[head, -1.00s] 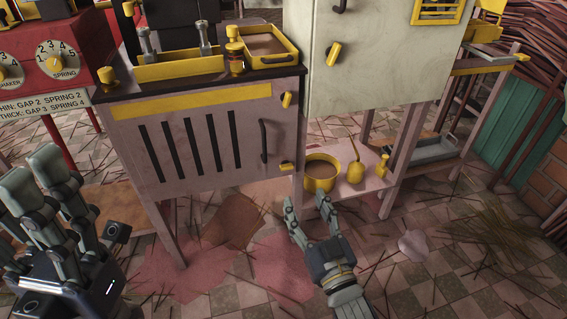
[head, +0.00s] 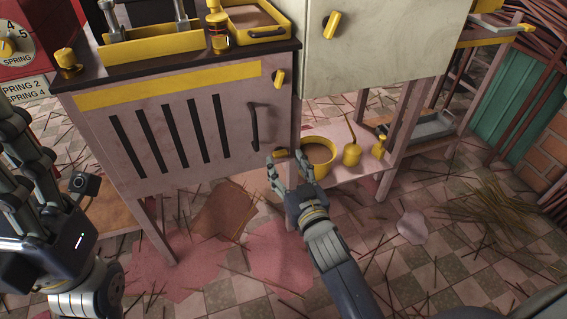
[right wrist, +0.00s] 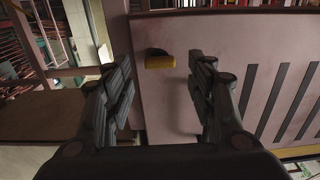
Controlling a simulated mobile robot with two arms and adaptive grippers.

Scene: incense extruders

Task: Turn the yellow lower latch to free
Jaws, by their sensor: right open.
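The yellow lower latch (head: 281,153) sits at the lower right edge of the pale pink cabinet door (head: 185,140). It lies roughly level and is partly hidden by my fingers in the head view. My right gripper (head: 285,161) is open, its fingertips close around the latch. In the right wrist view the latch (right wrist: 160,63) shows between the two spread fingers (right wrist: 153,70), nothing gripped; I cannot tell whether a finger touches it. My left gripper (head: 25,125) is at the left edge, fingers extended and apart, partly cut off and empty.
A yellow upper latch (head: 279,79) and a dark handle (head: 254,127) are on the same door. The floor in front is open, with scattered sticks.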

